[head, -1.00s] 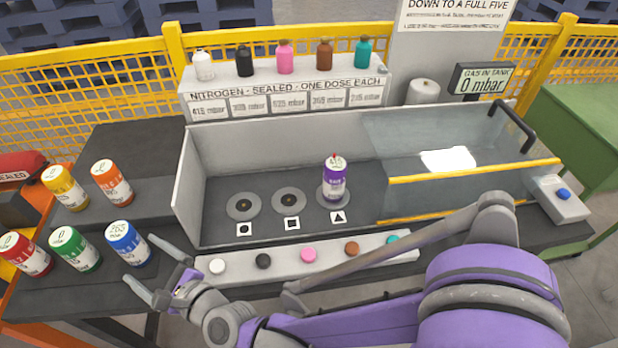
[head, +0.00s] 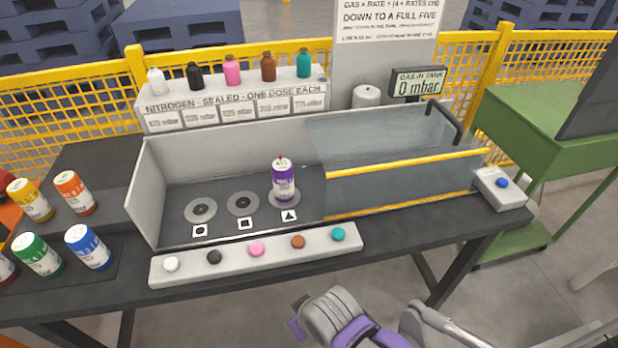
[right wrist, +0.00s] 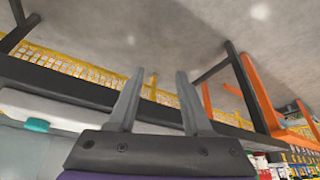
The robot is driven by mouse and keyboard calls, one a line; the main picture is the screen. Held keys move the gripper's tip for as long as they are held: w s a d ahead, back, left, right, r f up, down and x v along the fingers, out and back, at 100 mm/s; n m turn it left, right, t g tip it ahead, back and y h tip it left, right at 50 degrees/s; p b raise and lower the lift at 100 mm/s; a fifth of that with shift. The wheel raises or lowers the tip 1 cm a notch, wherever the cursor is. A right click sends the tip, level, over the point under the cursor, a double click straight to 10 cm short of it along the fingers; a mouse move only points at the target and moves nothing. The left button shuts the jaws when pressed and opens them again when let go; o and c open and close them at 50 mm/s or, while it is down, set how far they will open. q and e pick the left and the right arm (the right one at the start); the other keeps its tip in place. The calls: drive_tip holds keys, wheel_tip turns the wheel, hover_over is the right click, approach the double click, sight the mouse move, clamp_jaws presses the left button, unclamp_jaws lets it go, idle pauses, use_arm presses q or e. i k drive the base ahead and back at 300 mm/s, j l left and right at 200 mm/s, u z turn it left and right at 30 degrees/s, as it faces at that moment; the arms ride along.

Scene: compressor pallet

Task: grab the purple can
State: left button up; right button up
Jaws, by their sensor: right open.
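The purple can (head: 283,180) stands upright in the grey open-fronted tank (head: 150,190). It is on the rightmost round disc (head: 290,199), behind the triangle label, with a small red tip on its white top. My right gripper (right wrist: 160,75) is open with nothing between its fingers in the right wrist view. In the head view my right arm shows at the bottom edge, in front of the bench and well apart from the can; its fingers are not clear there. The can is not seen in the right wrist view. My left gripper is not in view.
A strip with coloured buttons (head: 200,270) lies along the bench front, before the tank. A clear panel with yellow rails (head: 405,165) closes the tank's right part. Several coloured cans, such as a blue one (head: 88,248), stand at left. Small bottles (head: 232,72) line the back ledge.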

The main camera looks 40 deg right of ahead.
sight(281, 168)
drive_tip(key=j+z, duration=0.1)
drive_tip(key=z, duration=0.35)
drive_tip(key=i+j+z, duration=0.1)
drive_tip(key=z, duration=0.35)
drive_tip(key=j+z, duration=0.1)
drive_tip(key=z, duration=0.35)
